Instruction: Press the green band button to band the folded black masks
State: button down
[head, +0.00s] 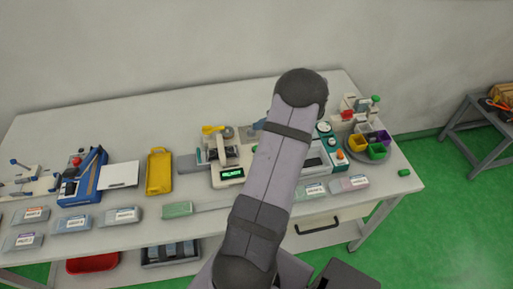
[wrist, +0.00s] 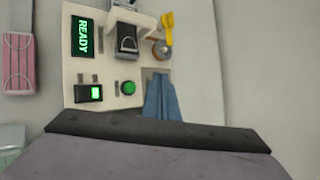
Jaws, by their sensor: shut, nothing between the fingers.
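The banding machine (head: 222,161) is a cream unit at mid-table in the head view, partly covered by my arm; it also shows in the wrist view (wrist: 72,72). A round green button (wrist: 128,87) sits on its panel, beside a black switch (wrist: 89,93) with a lit green face. Its display (wrist: 83,36) reads READY in green. A dark folded piece with a loop (wrist: 127,42), probably the black masks, lies in the machine. My gripper's fingers show in neither view; my arm fills the bottom of the wrist view and hides what lies there.
A blue cloth-like piece (wrist: 162,97) lies beside the button panel. A yellow-handled tool (wrist: 167,30) and a pink mask (wrist: 18,62) are nearby. A yellow tray (head: 159,173) and a blue device (head: 82,178) stand left; colored cups (head: 376,151) stand right.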

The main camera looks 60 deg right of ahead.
notch_tip(320, 180, down, 7)
jog(key=b, duration=0.4)
jog(key=shift+f, duration=0.15)
jog(key=shift+f+b, duration=0.55)
jog(key=shift+b, duration=0.2)
jog(key=shift+f+b, duration=0.85)
jog(key=shift+b, duration=0.2)
dwell(2.1)
dwell(0.4)
jog(key=shift+r+p, duration=0.45)
jog(key=shift+r, duration=0.45)
jog(key=shift+r+p, duration=1.5)
jog(key=shift+r, duration=1)
